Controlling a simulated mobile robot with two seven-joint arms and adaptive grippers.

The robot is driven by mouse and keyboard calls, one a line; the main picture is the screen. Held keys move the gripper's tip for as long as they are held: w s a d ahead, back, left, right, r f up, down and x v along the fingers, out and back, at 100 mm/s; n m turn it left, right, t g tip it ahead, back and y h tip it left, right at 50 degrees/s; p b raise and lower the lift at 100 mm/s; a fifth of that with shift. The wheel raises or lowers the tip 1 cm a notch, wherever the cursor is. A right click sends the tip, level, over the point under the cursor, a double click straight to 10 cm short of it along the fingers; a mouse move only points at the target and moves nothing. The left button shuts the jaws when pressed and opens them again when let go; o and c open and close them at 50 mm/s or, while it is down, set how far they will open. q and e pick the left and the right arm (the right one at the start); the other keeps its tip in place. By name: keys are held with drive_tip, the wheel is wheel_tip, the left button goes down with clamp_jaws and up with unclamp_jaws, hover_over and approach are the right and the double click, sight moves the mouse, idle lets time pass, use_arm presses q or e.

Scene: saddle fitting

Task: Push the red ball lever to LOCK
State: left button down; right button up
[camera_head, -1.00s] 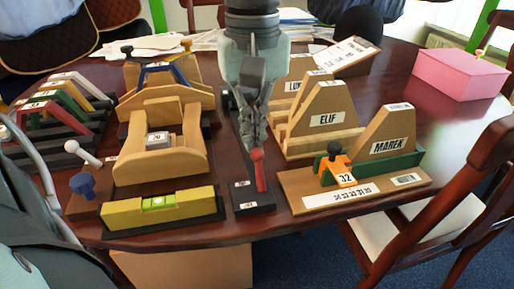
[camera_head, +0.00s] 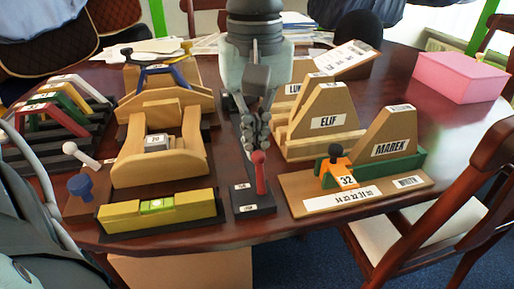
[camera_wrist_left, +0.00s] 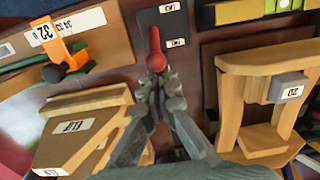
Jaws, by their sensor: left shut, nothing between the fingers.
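The red ball lever (camera_head: 260,174) stands on a narrow dark base plate (camera_head: 248,208) near the front edge of the table in the head view. In the left wrist view the red lever (camera_wrist_left: 155,48) shows just past my fingertips. Two small white labels lie on the plate, too small to read. My left gripper (camera_head: 256,146) comes down from above, just behind the lever's top. Its fingers (camera_wrist_left: 160,80) are shut with nothing between them. They look very close to the lever; I cannot tell whether they touch it. My right gripper is not in view.
A yellow block with a green level (camera_head: 158,204) and a wooden saddle stand (camera_head: 190,145) are left of the lever. Wooden name-card stands (camera_head: 325,122) and an orange clamp (camera_head: 337,170) are to the right. A pink box (camera_head: 459,77) stands at the far right.

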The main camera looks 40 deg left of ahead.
sight(260, 166)
use_arm(q)
drive_tip(key=shift+s+d+b, duration=0.45)
drive_tip(key=shift+s+d, duration=0.7)
drive_tip(key=shift+d, duration=0.15)
drive_tip(key=shift+w+a, duration=0.45)
drive_tip(key=shift+a, duration=0.05)
drive_tip(key=shift+r+p, duration=2.4)
drive_tip(key=shift+r, duration=1.15)
